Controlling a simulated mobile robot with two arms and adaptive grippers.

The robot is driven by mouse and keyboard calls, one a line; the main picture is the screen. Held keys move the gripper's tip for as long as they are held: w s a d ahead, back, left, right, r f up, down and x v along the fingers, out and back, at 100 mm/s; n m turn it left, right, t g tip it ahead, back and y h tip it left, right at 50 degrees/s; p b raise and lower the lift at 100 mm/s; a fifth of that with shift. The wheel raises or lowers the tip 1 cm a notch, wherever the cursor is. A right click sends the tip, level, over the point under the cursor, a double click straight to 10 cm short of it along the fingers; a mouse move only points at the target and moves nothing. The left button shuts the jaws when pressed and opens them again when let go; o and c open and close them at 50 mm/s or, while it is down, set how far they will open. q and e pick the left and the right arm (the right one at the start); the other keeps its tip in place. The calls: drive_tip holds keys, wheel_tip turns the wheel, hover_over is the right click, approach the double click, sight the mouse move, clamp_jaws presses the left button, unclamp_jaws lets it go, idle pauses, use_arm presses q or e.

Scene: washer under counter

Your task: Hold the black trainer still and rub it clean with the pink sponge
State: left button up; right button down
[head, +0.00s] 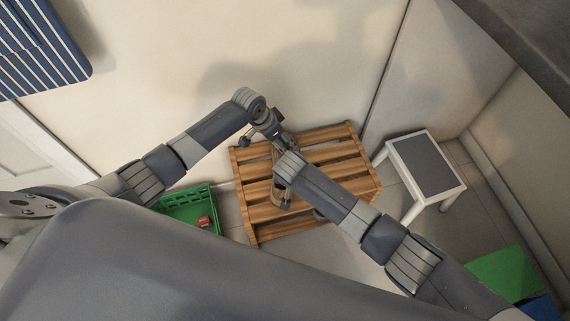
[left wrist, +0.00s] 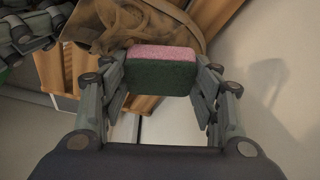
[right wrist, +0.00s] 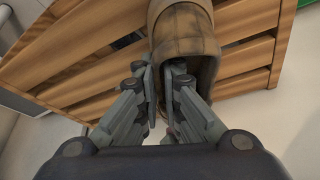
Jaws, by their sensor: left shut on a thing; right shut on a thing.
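The shoe (right wrist: 187,35) looks brown rather than black in the right wrist view. It is over the wooden slatted stand (head: 325,170). My right gripper (right wrist: 163,75) is shut on one rounded end of it. The laced top of the shoe (left wrist: 140,22) shows in the left wrist view. My left gripper (left wrist: 160,82) is shut on the sponge (left wrist: 165,56), which has a pink layer and a dark green layer. The sponge overlaps the shoe's edge in that view; I cannot tell whether they touch. In the head view my arms hide most of the shoe and the sponge.
A green crate (head: 188,204) with a small red item (head: 204,221) stands left of the stand. A white step stool with a grey top (head: 425,163) stands to the right. Green and blue boxes (head: 503,272) are at the lower right. A wall rises behind the stand.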

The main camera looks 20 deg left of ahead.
use_arm(q)
drive_tip(key=shift+s+f, duration=0.1)
drive_tip(key=shift+f, duration=0.05)
drive_tip(key=shift+w+d+r, duration=0.15)
drive_tip(key=shift+w+d, duration=0.05)
drive_tip(key=shift+d, duration=0.8)
drive_tip(key=shift+w+d+r, duration=0.1)
drive_tip(key=shift+w+d, duration=0.05)
drive_tip(key=shift+d, duration=0.85)
drive_tip(key=shift+a, duration=0.1)
drive_tip(key=shift+s+a+f, duration=0.1)
drive_tip(key=shift+s+a, duration=0.05)
drive_tip(key=shift+a, duration=0.85)
drive_tip(key=shift+s+a, duration=0.15)
drive_tip(key=shift+a, duration=0.8)
drive_tip(key=shift+w+d, duration=0.2)
drive_tip(key=shift+d, duration=0.85)
drive_tip(key=shift+w+d, duration=0.15)
drive_tip(key=shift+d, duration=0.85)
